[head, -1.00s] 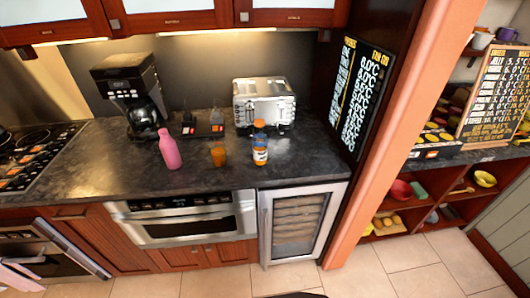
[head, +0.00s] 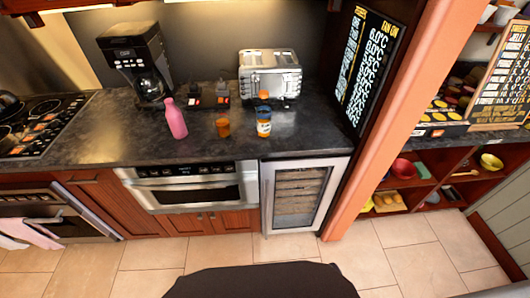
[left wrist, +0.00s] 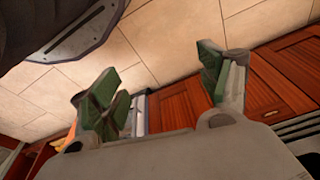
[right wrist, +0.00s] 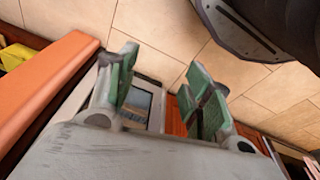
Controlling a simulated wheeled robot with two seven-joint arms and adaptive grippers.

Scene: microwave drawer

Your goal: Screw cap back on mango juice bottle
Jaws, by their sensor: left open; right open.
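My left gripper (left wrist: 158,88) is open and empty in the left wrist view, over the floor and cabinet fronts. My right gripper (right wrist: 165,92) is open and empty in the right wrist view. Neither gripper shows in the head view.
A pink bottle (head: 175,120) stands left on the counter (head: 110,140). A coffee maker (head: 140,62) and a toaster (head: 270,75) stand at the back. A menu board (head: 367,65) and an orange post (head: 385,120) bound the right. The tiled floor (head: 125,260) in front is clear.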

